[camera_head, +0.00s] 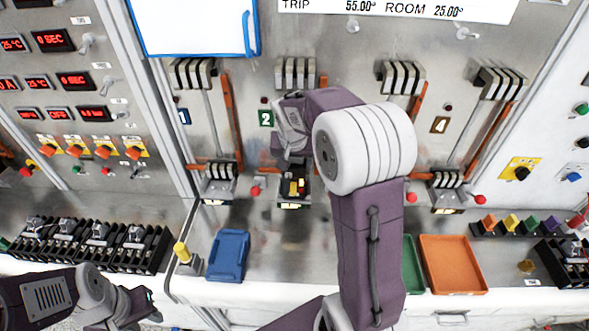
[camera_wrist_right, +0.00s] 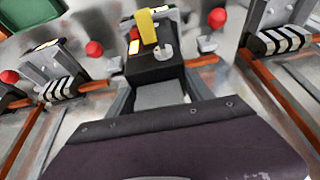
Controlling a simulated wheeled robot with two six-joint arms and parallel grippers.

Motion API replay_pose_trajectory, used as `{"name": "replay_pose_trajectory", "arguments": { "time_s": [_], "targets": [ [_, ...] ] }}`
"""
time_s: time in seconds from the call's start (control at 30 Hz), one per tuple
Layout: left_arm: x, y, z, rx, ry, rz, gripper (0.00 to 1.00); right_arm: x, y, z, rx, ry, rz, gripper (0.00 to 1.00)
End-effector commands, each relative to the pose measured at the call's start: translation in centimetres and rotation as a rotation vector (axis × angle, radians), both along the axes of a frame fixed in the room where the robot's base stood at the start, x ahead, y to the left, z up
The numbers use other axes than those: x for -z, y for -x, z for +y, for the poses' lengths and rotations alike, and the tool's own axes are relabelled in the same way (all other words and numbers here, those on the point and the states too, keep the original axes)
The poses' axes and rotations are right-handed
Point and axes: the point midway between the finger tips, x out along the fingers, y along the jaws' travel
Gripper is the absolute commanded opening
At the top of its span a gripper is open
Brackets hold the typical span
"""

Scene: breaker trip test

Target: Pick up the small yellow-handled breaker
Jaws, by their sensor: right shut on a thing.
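The small breaker (camera_head: 297,188) is black with a yellow handle and stands at the station marked 2 on the test panel. My right gripper (camera_head: 293,158) reaches down to it from above and is shut on it. In the right wrist view the black breaker body (camera_wrist_right: 155,68) lies between the fingers, with the yellow handle (camera_wrist_right: 147,27) and a silver post on its face. I cannot tell whether it touches the station's seat. My left gripper (camera_head: 143,304) is low at the left, apart from the panel, and its jaw opening is unclear.
Several dark breakers stand in a rack (camera_head: 90,268) at the left. A blue tray (camera_head: 229,254), a partly hidden green tray (camera_head: 412,262) and an orange tray (camera_head: 453,264) lie on the bench. A yellow-topped knob (camera_head: 183,253) stands beside the blue tray. Red knobs (camera_wrist_right: 94,48) flank the station.

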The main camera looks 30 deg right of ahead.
Motion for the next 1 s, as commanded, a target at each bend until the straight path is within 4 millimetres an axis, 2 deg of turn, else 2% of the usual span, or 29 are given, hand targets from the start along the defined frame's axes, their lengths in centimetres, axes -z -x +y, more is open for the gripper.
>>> {"name": "replay_pose_trajectory", "arguments": {
  "time_s": [0.17,0.3,0.7,0.9,1.0],
  "targets": [
    [0.4,0.0,0.0,0.0,0.0,0.0,0.36,-1.5,-0.1,0.0,0.0,0.001,-0.006,0.0],
    [0.8,0.0,0.0,0.0,0.0,0.0,0.36,-4.2,-0.2,0.0,0.0,0.001,-0.008,0.0],
    [2.2,0.0,0.0,0.0,0.0,0.0,0.36,-8.7,4.3,-6.9,0.007,0.001,-0.005,0.0],
    [2.4,0.0,0.0,0.0,0.0,0.0,0.36,-10.5,5.8,-9.2,0.004,0.003,-0.003,0.0],
    [2.4,0.0,0.0,0.0,0.0,0.0,0.36,-10.9,6.2,-9.7,0.001,0.001,-0.003,0.0]
  ]
}}
